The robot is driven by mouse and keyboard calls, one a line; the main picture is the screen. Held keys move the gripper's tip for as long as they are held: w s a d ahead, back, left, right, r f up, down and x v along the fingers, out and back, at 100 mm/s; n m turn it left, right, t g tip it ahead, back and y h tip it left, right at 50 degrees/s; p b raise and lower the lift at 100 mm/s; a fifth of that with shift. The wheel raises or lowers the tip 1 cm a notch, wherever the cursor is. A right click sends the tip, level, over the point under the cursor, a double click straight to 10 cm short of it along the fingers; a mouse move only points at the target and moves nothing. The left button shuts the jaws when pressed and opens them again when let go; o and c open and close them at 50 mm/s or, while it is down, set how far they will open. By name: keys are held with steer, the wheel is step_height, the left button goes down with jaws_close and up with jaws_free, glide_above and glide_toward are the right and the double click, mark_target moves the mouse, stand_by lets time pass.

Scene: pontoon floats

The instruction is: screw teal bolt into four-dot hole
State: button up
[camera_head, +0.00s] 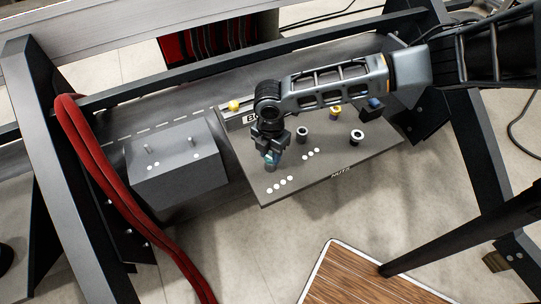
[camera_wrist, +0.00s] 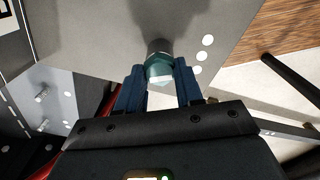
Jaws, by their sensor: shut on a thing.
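My gripper (camera_head: 272,157) points down over the near left part of the grey board (camera_head: 240,150). Its two blue fingers (camera_wrist: 160,88) are shut on the teal bolt (camera_wrist: 159,70), gripping its hex head. The teal also shows between the fingers in the head view (camera_head: 270,158). A dark round collar (camera_wrist: 158,46) sits directly beyond the head; whether it is the hole's rim or part of the bolt I cannot tell. The row of four white dots (camera_head: 280,185) lies just in front of the gripper. Some of these dots (camera_wrist: 201,56) show beside the bolt in the wrist view.
Dark posts with pale ring tops (camera_head: 302,133) (camera_head: 356,137) and yellow pieces (camera_head: 335,112) (camera_head: 234,105) stand on or beside the board. A blue piece (camera_head: 375,103) is far right. A grey box with studs (camera_head: 175,160) and red hoses (camera_head: 110,180) lie left.

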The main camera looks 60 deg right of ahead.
mark_target(271, 156)
steer(key=m, duration=0.9)
steer(key=o, duration=0.9)
steer(key=shift+r, duration=2.95)
steer(key=shift+r, duration=0.1)
steer(key=shift+r+b, duration=0.5)
steer(key=shift+r, duration=3.35)
